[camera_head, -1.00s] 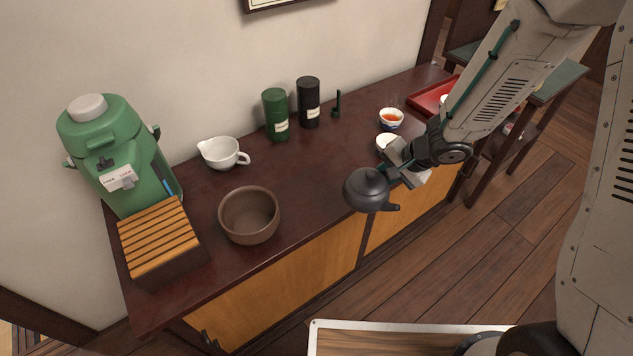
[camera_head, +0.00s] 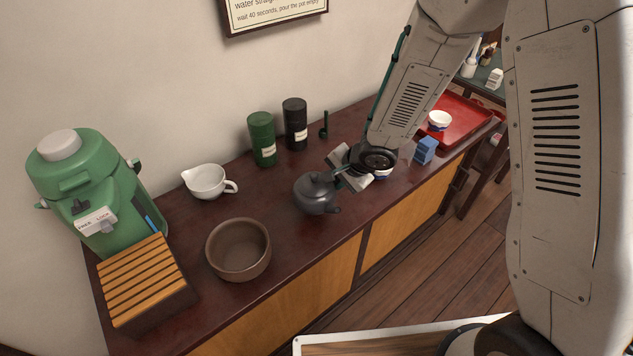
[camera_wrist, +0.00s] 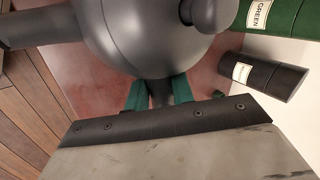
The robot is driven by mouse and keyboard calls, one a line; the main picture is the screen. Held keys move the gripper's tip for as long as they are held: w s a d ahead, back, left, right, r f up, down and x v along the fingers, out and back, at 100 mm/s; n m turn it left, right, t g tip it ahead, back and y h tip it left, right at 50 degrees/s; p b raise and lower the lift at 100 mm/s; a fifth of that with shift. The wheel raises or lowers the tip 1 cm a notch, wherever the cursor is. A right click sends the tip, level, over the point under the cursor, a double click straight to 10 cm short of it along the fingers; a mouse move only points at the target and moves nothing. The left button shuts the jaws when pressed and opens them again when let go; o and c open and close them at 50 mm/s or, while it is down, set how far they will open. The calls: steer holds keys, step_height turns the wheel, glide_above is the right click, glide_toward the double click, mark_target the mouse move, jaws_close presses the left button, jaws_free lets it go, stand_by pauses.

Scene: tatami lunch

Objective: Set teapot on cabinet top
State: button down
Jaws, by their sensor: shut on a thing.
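The dark grey teapot (camera_head: 316,194) is over the front part of the dark red-brown cabinet top (camera_head: 290,235) in the head view. My gripper (camera_head: 342,176) is shut on its handle, from the right side. The spout points to the front right in the head view.
A brown bowl (camera_head: 238,250) and a white spouted cup (camera_head: 208,182) stand left of the teapot. Green (camera_head: 262,140) and black (camera_head: 295,124) canisters stand behind it. A green dispenser (camera_head: 90,190) and slatted box (camera_head: 146,285) are far left. A red tray (camera_head: 462,122) is at right.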

steer(key=shift+w+a, duration=0.2)
steer(key=shift+a, duration=0.05)
steer(key=shift+w+a, duration=0.3)
steer(key=shift+a, duration=0.3)
step_height(320, 180, down, 3)
steer(key=shift+w+d+f, duration=0.1)
steer(key=shift+w+f, duration=0.05)
steer(key=shift+f, duration=0.05)
steer(key=shift+a+f, duration=0.1)
steer(key=shift+a, duration=0.2)
steer(key=c, duration=1.2)
jaws_free()
steer(key=shift+f, duration=0.1)
steer(key=shift+d, duration=0.1)
